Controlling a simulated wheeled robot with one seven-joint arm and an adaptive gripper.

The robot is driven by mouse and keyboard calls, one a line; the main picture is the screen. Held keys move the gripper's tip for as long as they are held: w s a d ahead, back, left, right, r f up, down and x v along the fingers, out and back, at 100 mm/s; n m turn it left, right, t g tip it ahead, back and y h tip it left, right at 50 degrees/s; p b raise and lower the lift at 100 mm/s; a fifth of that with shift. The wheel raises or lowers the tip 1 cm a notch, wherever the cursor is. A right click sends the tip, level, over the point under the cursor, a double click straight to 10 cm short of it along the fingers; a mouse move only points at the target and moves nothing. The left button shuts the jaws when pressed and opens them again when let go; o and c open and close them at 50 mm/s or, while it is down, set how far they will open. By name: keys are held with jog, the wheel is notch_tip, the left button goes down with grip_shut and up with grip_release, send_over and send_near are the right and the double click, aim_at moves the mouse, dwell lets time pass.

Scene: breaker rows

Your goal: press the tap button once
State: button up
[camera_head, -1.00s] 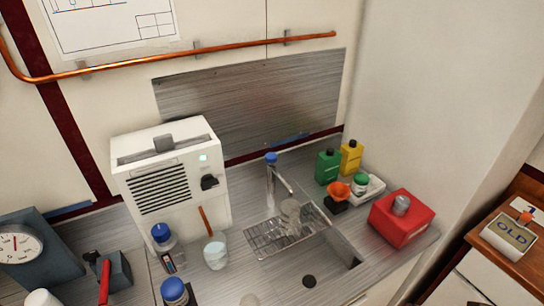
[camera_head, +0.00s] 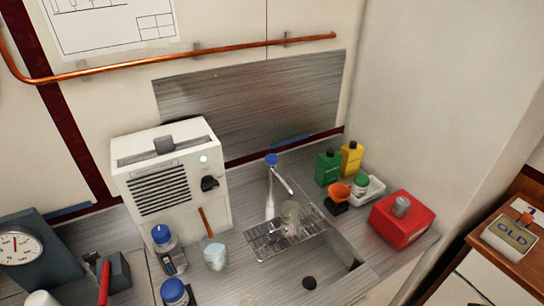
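The tap (camera_head: 271,190) is a silver column at the back of the sink, with a spout reaching forward and right. Its blue button (camera_head: 271,159) sits on top of the column. A clear glass (camera_head: 291,215) stands on the wire rack (camera_head: 262,243) under the spout. My gripper is not in view. Whether water runs from the spout is too small to tell.
A white machine (camera_head: 170,180) stands left of the tap. Blue-capped bottles (camera_head: 163,250) and a white cup (camera_head: 215,256) are in front of it. Green (camera_head: 328,168) and yellow bottles (camera_head: 351,158) and a red box (camera_head: 402,219) stand to the right.

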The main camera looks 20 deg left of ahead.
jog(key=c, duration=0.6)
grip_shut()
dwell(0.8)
